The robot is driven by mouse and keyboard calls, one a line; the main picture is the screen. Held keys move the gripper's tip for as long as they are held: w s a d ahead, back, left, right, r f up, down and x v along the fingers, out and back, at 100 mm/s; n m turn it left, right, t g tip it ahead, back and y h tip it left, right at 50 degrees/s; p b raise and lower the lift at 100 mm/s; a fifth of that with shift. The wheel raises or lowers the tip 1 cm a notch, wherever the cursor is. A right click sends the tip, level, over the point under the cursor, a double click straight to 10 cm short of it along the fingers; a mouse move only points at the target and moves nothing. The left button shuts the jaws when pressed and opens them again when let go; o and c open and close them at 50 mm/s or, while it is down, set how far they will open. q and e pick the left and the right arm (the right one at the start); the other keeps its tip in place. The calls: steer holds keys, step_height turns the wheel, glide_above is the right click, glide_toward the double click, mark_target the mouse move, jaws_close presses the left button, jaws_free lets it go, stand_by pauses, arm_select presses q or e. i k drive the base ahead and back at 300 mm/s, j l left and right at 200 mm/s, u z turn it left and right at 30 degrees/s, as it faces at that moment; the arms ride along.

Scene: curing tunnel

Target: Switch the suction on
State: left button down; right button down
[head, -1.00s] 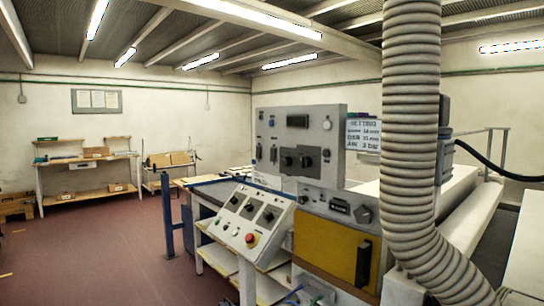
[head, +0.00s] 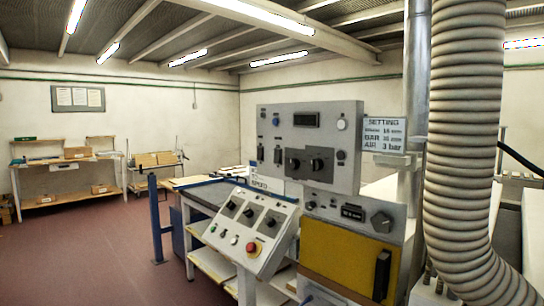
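A grey upright control panel (head: 340,113) with a dark display, black knobs and small switches stands at centre right. Below the upright panel is a grey strip (head: 352,213) with a small dark display and a dark knob (head: 381,222). Which control is the suction switch I cannot tell; the labels are too small. Neither of my grippers shows in the head view.
A thick ribbed hose (head: 466,130) hangs at the right. A sign reading SETTING (head: 384,134) stands beside the panel. A yellow door (head: 345,262) is under the strip. A blue post (head: 156,215) stands left of the console. Red floor (head: 90,260) at left is clear.

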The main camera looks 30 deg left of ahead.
mark_target(277, 154)
steer(key=i+j+z, duration=0.15)
steer(key=j, duration=0.95)
steer(key=i+j+z, duration=0.15)
steer(key=j, duration=0.95)
steer(key=i+j+z, duration=0.15)
steer(key=j, duration=0.95)
